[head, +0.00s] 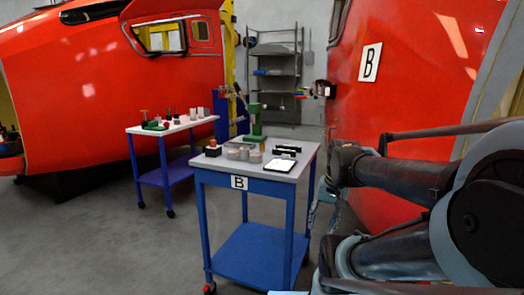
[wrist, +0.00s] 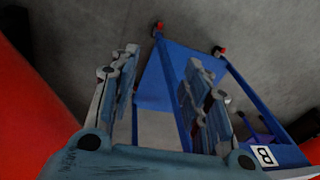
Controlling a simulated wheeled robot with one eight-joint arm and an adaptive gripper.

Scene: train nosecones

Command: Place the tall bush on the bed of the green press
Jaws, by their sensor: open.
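The green press (head: 256,123) stands at the back of the grey top of the trolley marked B, its upright column rising above its base. Several grey cylindrical bushes (head: 235,153) stand in front of it near the middle of the top; at this size I cannot tell for sure which is the tall one. The press bed is too small to make out clearly. My gripper (wrist: 163,58) is open and empty in the wrist view, its fingers wide apart over part of a blue trolley. No bush or press shows between the fingers.
The blue trolley (head: 240,182) also holds a red-topped box (head: 213,150), black pieces (head: 287,150) and a white tablet (head: 279,165). A second trolley (head: 172,128) with small items stands behind left. Red train noses flank both sides. Grey floor lies open at front left.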

